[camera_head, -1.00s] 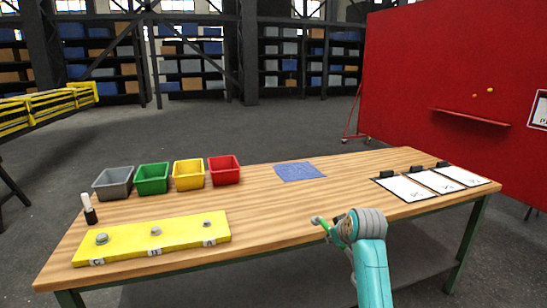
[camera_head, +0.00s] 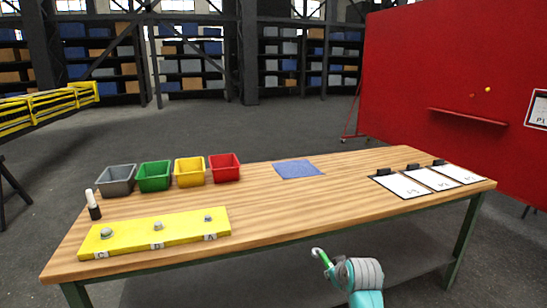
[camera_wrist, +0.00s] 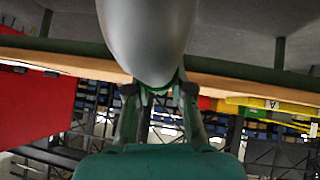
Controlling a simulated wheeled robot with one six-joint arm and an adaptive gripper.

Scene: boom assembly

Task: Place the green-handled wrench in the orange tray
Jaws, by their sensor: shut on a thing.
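In the wrist view my gripper (camera_wrist: 158,92) is shut on the green-handled wrench. A large smooth grey part of the wrench (camera_wrist: 148,38) fills the top centre, with a bit of green between the fingertips. In the head view a small green piece (camera_head: 319,254) shows at the tip of my arm, in front of the workbench's near edge and lower than its top. The fingers cannot be made out there. I see no orange tray in either view.
The wooden workbench (camera_head: 290,208) has a clear middle. Grey (camera_head: 116,181), green (camera_head: 154,177), yellow (camera_head: 189,172) and red (camera_head: 224,168) bins stand at its back left. A yellow board (camera_head: 184,230) lies front left, a blue mat (camera_head: 298,169) behind, clipboards (camera_head: 401,185) at right.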

